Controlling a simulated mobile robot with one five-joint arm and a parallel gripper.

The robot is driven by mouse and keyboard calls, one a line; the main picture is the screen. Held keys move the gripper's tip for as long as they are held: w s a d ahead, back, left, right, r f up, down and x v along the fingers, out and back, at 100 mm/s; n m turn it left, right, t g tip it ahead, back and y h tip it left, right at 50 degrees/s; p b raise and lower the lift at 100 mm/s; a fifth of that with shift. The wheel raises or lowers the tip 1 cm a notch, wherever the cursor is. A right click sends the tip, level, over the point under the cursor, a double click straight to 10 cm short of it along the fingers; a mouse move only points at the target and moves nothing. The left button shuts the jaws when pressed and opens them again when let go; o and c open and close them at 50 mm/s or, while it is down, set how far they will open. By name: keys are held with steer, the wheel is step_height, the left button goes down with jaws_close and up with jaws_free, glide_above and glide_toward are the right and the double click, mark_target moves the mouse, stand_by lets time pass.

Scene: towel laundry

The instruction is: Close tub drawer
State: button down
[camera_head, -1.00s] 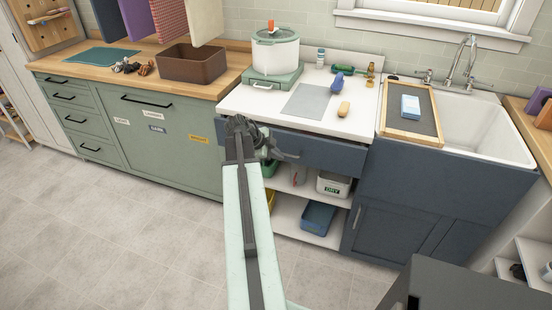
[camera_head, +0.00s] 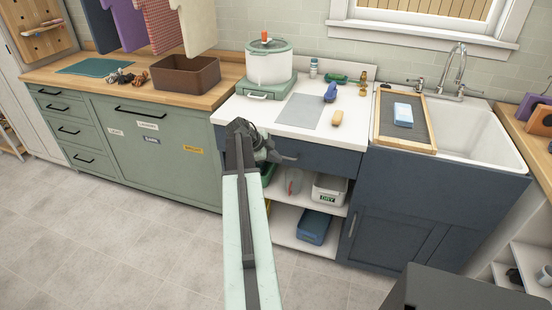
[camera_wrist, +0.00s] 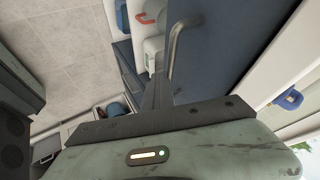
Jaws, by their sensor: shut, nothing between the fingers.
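The dark blue drawer (camera_head: 322,160) sits under the white counter top, left of the sink cabinet. Its front looks close to flush below the counter edge, but my arm hides its left part, so a small gap cannot be ruled out. My gripper (camera_head: 284,157) is at the drawer front, near its middle-left, shut and empty. In the wrist view the blue drawer front (camera_wrist: 225,50) fills the upper right, with a curved metal handle (camera_wrist: 185,38) on it. My shut gripper fingers (camera_wrist: 160,88) are beside the handle and close to the front; I cannot tell whether they touch it.
Below the drawer, open shelves hold a white bin marked DRY (camera_head: 329,189) and a blue bin (camera_head: 313,227). A lidded white pot (camera_head: 270,62) stands on the counter. The sink (camera_head: 480,130) is at right, green cabinets (camera_head: 150,155) at left. The floor in front is clear.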

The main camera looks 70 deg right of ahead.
steer(key=w+a+r+p, duration=0.3)
steer(key=a+r+p, duration=0.4)
steer(key=a, duration=0.2)
steer(key=shift+w, duration=0.15)
steer(key=shift+w+a, duration=0.1)
steer(key=shift+a, duration=0.05)
